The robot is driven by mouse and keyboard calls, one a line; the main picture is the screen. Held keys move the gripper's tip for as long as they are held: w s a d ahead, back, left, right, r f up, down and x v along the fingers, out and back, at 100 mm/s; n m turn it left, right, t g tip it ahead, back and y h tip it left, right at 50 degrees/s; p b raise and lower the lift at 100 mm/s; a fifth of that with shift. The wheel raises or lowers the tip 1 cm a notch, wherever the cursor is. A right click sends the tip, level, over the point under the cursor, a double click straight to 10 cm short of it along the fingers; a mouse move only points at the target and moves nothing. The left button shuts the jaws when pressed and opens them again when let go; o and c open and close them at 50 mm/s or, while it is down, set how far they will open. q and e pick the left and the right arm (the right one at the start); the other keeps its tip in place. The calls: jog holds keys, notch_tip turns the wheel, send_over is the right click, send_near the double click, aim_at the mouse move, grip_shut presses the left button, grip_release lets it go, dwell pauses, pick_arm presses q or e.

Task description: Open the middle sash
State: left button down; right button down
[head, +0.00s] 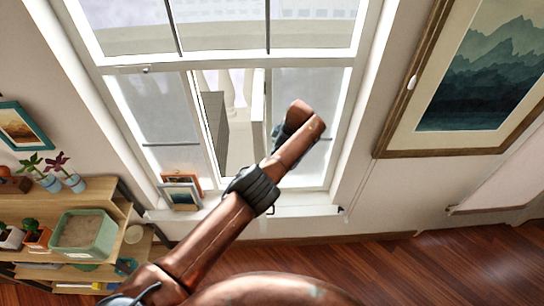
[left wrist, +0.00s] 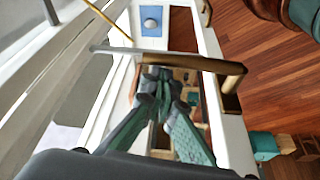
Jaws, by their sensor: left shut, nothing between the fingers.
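The window's middle sash area (head: 236,135) is the narrow upright part between two hazier side panes in the head view. It looks clearer than the sides, with a slanted pale edge at its right; I cannot tell how far the sash stands open. My left arm reaches up across the window's lower right, and its gripper is hidden there. In the left wrist view my left gripper (left wrist: 158,78) is shut and empty. Its tips are close to a bronze handle-like bar (left wrist: 205,64) crossing the view; contact is unclear. My right gripper is not in view.
A small framed picture (head: 181,193) stands at the sill's left. A wooden shelf (head: 110,192) with plants and a green bin (head: 84,234) is at the left. A large framed painting (head: 480,75) hangs at the right. Wooden floor (head: 410,265) is clear below.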

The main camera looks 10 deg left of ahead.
pick_arm(q)
jog(key=shift+d, duration=0.15)
jog(key=v, duration=1.2)
